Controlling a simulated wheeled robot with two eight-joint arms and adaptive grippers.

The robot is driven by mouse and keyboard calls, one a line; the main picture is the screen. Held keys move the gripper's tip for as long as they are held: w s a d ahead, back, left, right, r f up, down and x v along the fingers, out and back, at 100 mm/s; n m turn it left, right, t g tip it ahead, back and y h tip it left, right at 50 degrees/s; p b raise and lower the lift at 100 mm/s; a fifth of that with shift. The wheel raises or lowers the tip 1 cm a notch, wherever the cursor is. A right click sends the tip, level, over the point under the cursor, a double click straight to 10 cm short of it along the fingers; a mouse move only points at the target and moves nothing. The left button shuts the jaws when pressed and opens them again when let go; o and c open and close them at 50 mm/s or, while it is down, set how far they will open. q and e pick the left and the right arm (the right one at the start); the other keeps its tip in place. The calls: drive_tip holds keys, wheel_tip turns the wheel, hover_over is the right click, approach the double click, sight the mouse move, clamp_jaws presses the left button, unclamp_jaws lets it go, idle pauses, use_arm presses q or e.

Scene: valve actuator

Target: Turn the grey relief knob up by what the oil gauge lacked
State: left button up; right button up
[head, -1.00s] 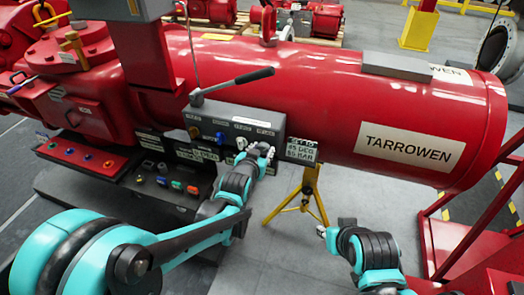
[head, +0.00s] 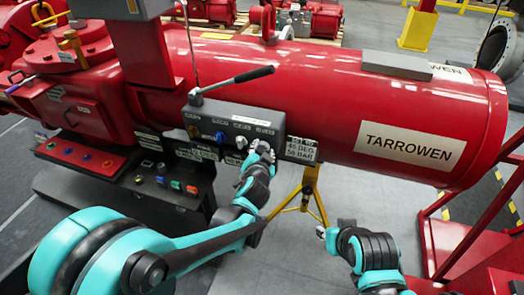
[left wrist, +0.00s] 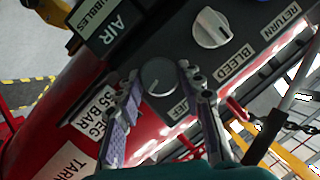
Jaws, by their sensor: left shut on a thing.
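The grey relief knob (left wrist: 158,77) is a round dial on the dark control panel, above a label partly hidden by a finger and ending in "IEF". My left gripper (left wrist: 158,72) has one finger on each side of it and is shut on it. In the head view the left gripper (head: 259,152) is at the right end of the panel (head: 205,122) and hides the knob. My right gripper (head: 325,232) hangs apart at lower right, its fingers too small to judge. I cannot make out an oil gauge reading.
A white bleed knob (left wrist: 212,28) is close to the left fingers. A blue knob (head: 220,137) and a black-gripped lever (head: 235,82) are on the pump panel. A placard (head: 302,148) is right of the gripper. A yellow stand (head: 304,190) is below the red cylinder (head: 330,90).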

use_arm(q)
drive_tip(key=m, duration=0.1)
drive_tip(key=m+t+y, duration=0.1)
drive_tip(key=m, duration=0.1)
drive_tip(key=shift+d+f+y, duration=0.15)
drive_tip(key=shift+y, duration=0.15)
drive_tip(key=shift+f+m+t+y, duration=0.1)
drive_tip(key=shift+m+t+y, duration=0.3)
drive_tip(key=shift+m, duration=0.75)
drive_tip(key=shift+m+t+y, duration=0.1)
drive_tip(key=shift+m+t, duration=0.5)
drive_tip(key=shift+m, duration=0.55)
drive_tip(key=shift+s, duration=0.1)
drive_tip(key=o, duration=1.2)
drive_tip(key=shift+c, duration=0.2)
drive_tip(key=s, duration=1.2)
drive_tip(key=shift+d+r, duration=0.35)
drive_tip(key=shift+d, duration=0.1)
drive_tip(key=shift+w+a, duration=0.1)
